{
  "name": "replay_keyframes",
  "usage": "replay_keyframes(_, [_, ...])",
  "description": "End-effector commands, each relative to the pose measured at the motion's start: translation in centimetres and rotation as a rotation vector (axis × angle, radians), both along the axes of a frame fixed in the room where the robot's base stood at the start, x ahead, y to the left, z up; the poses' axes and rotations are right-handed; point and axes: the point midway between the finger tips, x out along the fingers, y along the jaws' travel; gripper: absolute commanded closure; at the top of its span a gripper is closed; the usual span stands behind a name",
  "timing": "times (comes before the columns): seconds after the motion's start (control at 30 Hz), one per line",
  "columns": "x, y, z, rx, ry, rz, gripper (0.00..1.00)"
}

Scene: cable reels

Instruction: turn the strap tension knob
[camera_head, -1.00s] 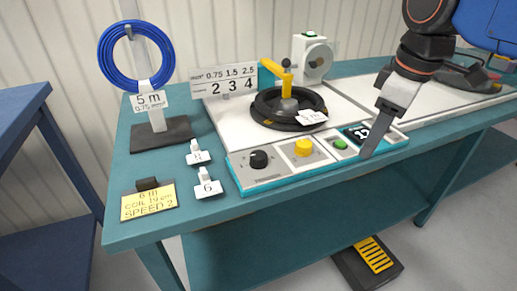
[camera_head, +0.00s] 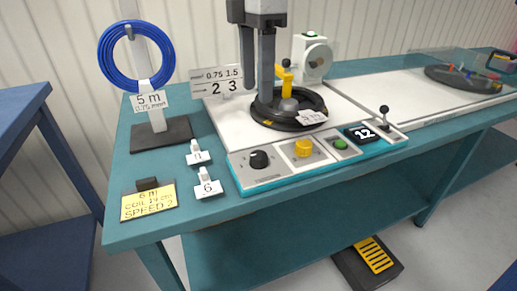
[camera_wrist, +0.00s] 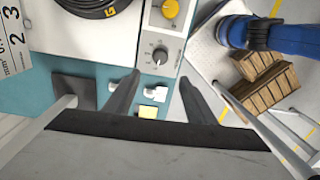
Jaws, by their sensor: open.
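A black round knob (camera_head: 258,160) with a pale pointer mark sits at the left end of the control panel (camera_head: 318,168). A yellow knob (camera_head: 303,147) sits to its right. I cannot read which one is labelled strap tension. The black knob (camera_wrist: 160,55) and yellow knob (camera_wrist: 171,9) also show in the wrist view. My gripper (camera_head: 257,95) points down, open and empty, and appears above and behind the panel in the head view. In the wrist view its fingers (camera_wrist: 159,77) are apart, with the black knob seen just beyond the gap between their tips.
A black reel (camera_head: 290,118) with a yellow crank stands behind the panel. A green button (camera_head: 340,144), a display (camera_head: 361,133) reading 12 and a small black lever (camera_head: 384,115) are to the right. Two white tabs (camera_head: 207,184) and a blue coil stand (camera_head: 137,60) are left.

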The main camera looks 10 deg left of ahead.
Motion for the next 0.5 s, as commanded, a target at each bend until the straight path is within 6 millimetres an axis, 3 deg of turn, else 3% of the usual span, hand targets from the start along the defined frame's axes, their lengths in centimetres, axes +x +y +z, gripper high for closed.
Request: replay_keyframes(0.5, [-0.3,-0.3,-8.9,-0.002,0.001,-0.003,0.5])
